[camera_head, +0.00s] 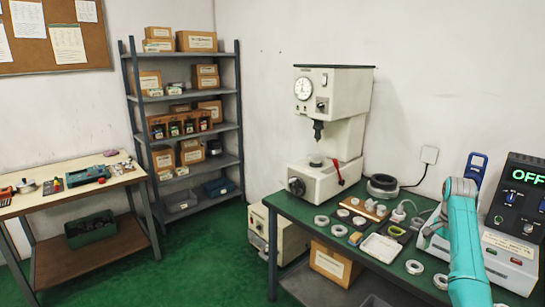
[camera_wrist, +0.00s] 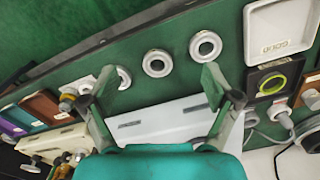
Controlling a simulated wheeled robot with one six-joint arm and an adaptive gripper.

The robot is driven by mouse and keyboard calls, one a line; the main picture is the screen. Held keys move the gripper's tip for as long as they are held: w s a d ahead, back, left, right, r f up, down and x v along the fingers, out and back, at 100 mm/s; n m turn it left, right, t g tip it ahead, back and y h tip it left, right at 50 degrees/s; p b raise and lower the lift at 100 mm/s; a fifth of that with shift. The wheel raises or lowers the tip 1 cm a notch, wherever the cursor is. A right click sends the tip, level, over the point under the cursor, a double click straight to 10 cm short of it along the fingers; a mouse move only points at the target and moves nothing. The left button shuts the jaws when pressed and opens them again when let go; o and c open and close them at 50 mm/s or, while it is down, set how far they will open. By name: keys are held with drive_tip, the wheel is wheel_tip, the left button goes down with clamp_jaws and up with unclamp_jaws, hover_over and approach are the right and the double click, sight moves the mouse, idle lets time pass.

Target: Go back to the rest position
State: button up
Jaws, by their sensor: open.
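My gripper (camera_wrist: 155,88) shows in the wrist view with its two fingers spread wide and nothing between them. It is above the green bench top, and the bearing rings lie beyond its fingertips, apart from them. Pale rings (camera_wrist: 157,63) and (camera_wrist: 205,46) lie flat on the green, and another is partly hidden by the left finger. Rings (camera_head: 321,221) and (camera_head: 414,267) lie on the bench top.
A press (camera_head: 340,130) stands at the bench's back left. A box reading OFF (camera_head: 515,220) stands at the right, close to my arm. A white tray (camera_wrist: 280,40) and a dark tray with a yellow-green ring (camera_wrist: 262,88) lie nearby. A shelf (camera_head: 185,130) and side table (camera_head: 75,185) stand left.

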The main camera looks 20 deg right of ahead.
drive_tip(key=a+f+n+t+h, duration=0.1)
drive_tip(key=a+f, duration=0.4)
drive_tip(key=f, duration=0.3)
drive_tip(key=a+f+n+t, duration=0.1)
drive_tip(key=a+f+n, duration=0.1)
drive_tip(key=a+f, duration=0.45)
drive_tip(key=a+f+n+t+h, duration=0.1)
drive_tip(key=a+f, duration=0.3)
drive_tip(key=f, duration=0.6)
drive_tip(key=s+a+f+n+t, duration=0.2)
drive_tip(key=s+a+f, duration=0.35)
drive_tip(key=a, duration=0.35)
drive_tip(key=s+a+f+n+t, duration=0.1)
drive_tip(key=s+a+f+n, duration=0.1)
drive_tip(key=s+a+f, duration=0.55)
drive_tip(key=s+a+r+n+t, duration=0.2)
drive_tip(key=s+a+r, duration=0.2)
drive_tip(key=s+a, duration=0.3)
drive_tip(key=s+a+r+n+t, duration=0.2)
drive_tip(key=s+a+r, duration=0.1)
drive_tip(key=s+a, duration=0.5)
drive_tip(key=s+a+r+n+t+y, duration=0.1)
drive_tip(key=s+a+r+n+t, duration=0.1)
drive_tip(key=s+r, duration=0.6)
drive_tip(key=s+a+r+n+t+y, duration=0.1)
drive_tip(key=s+r, duration=0.6)
drive_tip(key=r, duration=0.8)
drive_tip(key=shift+s+a+r+n+t, duration=0.15)
drive_tip(key=shift+s+a+n+t, duration=0.25)
drive_tip(key=shift+a+n+t, duration=0.65)
